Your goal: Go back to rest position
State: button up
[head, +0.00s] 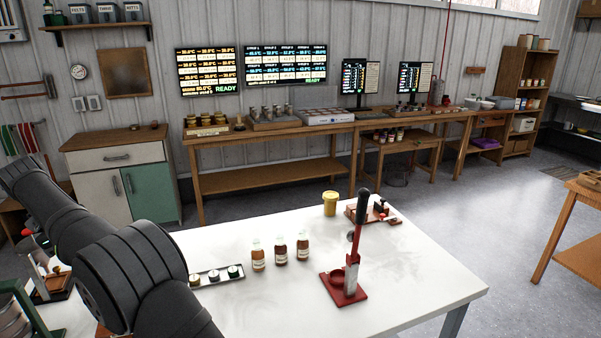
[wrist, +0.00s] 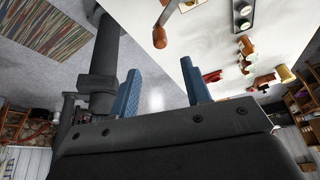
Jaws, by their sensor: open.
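My gripper (wrist: 163,90) shows in the wrist view with its two blue fingers wide apart and nothing between them. In the head view my dark arm fills the lower left, and the gripper itself is out of frame. The white table (head: 420,280) lies to the right of my arm. On it stand three amber bottles with labels, the left one (head: 258,256), the middle one (head: 281,252) and the right one (head: 302,248). The fingers look clear of everything on the table.
A small tray (head: 240,278) with three round lids lies left of the bottles. A red lever press (head: 345,285) stands on the right, with a yellow cup (head: 330,204) and a reddish wooden fixture (head: 365,213) behind. The table's front right is bare. A striped rug (wrist: 45,35) lies on the floor.

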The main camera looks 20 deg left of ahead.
jog(key=x, duration=1.2)
jog(key=shift+a, duration=0.1)
jog(key=shift+f, duration=0.2)
jog(key=w+a+n+y, duration=0.3)
jog(key=w+n, duration=0.2)
jog(key=n, duration=0.4)
jog(key=w+a+n+t+y, duration=0.1)
jog(key=w+a+n+y, duration=0.2)
jog(key=w+n, duration=0.3)
jog(key=shift+a+r+n+y, duration=0.15)
jog(key=shift+a+n+y, duration=0.45)
jog(key=shift+n, duration=1.7)
jog(key=shift+w+a, duration=0.1)
jog(key=shift+a, duration=0.1)
